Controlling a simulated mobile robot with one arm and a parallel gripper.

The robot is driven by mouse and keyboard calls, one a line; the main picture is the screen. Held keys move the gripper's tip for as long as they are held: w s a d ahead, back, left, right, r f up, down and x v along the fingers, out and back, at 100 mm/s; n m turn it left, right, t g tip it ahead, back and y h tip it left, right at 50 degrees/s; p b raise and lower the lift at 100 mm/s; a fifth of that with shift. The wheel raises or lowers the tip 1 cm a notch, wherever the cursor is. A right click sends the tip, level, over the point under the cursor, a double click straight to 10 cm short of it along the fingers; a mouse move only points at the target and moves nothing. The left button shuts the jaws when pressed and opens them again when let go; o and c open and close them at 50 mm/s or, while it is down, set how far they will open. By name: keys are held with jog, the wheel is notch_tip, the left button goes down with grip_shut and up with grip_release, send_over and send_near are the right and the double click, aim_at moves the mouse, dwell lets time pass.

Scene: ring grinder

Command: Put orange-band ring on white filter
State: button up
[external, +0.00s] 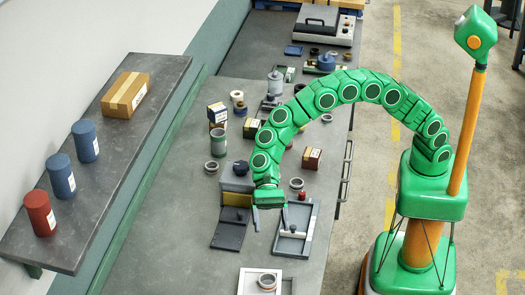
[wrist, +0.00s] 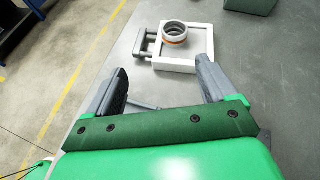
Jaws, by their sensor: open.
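The white filter (external: 245,284) is a square white frame on the bench at the bottom edge of the external view. It also shows in the wrist view (wrist: 175,66), with grey bars at its left side. The orange-band ring (wrist: 174,33) is a grey ring with an orange stripe low on its side. My gripper (external: 269,217) is above the bench, apart from the ring. Its two fingers are spread and empty in the wrist view (wrist: 163,70).
A grey tray (external: 309,232) and a dark hinged box (external: 230,236) lie near my gripper. Jars, small boxes and other rings crowd the bench farther back. A shelf (external: 60,258) with canisters and a carton runs along the left. Bare bench (external: 165,245) lies left.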

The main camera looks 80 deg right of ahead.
jog(key=s+d+r+n+h, duration=0.2)
jog(key=s+d+r, duration=0.15)
jog(key=d, duration=0.55)
jog(key=s+d+r+n+h, duration=0.1)
jog(key=s+d+r+n, duration=0.15)
jog(key=s+d, duration=0.45)
jog(key=s+d+r+n+h, duration=0.2)
jog(key=d+r+n, duration=0.1)
jog(key=d, duration=0.8)
jog(key=s+d+n+t+h, duration=0.1)
jog(key=s+d+n+h, duration=0.1)
jog(key=s+d, duration=1)
jog(key=s+d+f+n+t+h, duration=0.1)
jog(key=s+d+n+h, duration=0.2)
jog(key=s+d, duration=0.9)
jog(key=d+h, duration=0.2)
jog(key=d, duration=0.5)
jog(key=shift+d+f, duration=0.3)
jog(key=shift+d, duration=0.05)
